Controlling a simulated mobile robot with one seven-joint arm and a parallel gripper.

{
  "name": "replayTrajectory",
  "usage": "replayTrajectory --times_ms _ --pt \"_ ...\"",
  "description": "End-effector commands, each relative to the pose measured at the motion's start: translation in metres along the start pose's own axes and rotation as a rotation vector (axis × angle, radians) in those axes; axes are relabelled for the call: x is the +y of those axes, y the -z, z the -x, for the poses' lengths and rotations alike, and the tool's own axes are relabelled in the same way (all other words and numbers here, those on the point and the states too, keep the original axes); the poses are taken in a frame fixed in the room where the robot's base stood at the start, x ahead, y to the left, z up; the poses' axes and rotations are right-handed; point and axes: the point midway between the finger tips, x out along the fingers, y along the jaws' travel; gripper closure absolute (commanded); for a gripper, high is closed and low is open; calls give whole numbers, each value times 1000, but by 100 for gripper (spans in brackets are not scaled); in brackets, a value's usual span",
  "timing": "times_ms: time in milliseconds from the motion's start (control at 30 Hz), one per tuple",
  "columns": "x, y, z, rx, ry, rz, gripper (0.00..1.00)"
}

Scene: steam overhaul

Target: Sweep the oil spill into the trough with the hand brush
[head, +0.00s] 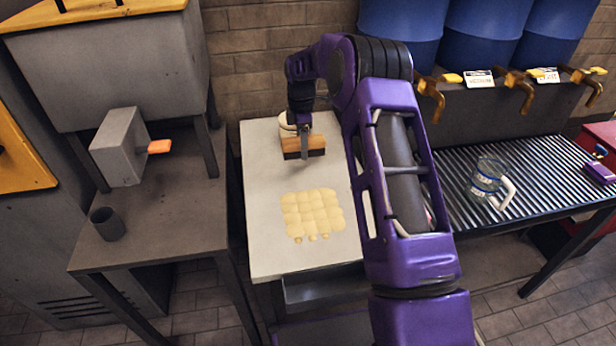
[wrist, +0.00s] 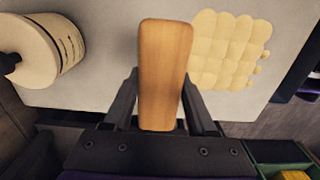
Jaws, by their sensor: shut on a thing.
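The hand brush (head: 289,143) has a wooden body and dark bristles. My gripper (head: 304,150) is shut on it near the back of the white-topped table. In the wrist view the wooden brush (wrist: 165,65) sits between my two fingers (wrist: 160,95). The oil spill (head: 312,213) is a pale yellow, lumpy patch in the table's middle, with a few small blobs at its front edge. It also shows in the wrist view (wrist: 228,50), to the right of the brush and apart from it. A grey trough (head: 325,287) hangs below the table's front edge. Its inside is mostly hidden.
A white cylinder (wrist: 35,48) stands close to the brush, partly hidden in the head view. The white tabletop (head: 270,245) is clear in front of the spill. A grey bench (head: 165,240) stands left. A ribbed bench (head: 450,200) with a glass jug (head: 487,175) stands right.

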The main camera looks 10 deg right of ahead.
Motion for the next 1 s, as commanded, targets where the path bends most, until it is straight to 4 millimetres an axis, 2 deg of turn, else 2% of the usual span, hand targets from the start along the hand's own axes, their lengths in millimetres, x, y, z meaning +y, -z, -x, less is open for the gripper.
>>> replayTrajectory --times_ms 133,400,667,1000 --pt "-5 3 -5 -1 3 3 87" --pt "-31 16 -29 -1 1 2 87" --pt "-33 17 -44 0 0 0 87" --pt "-33 17 -79 0 1 0 87"
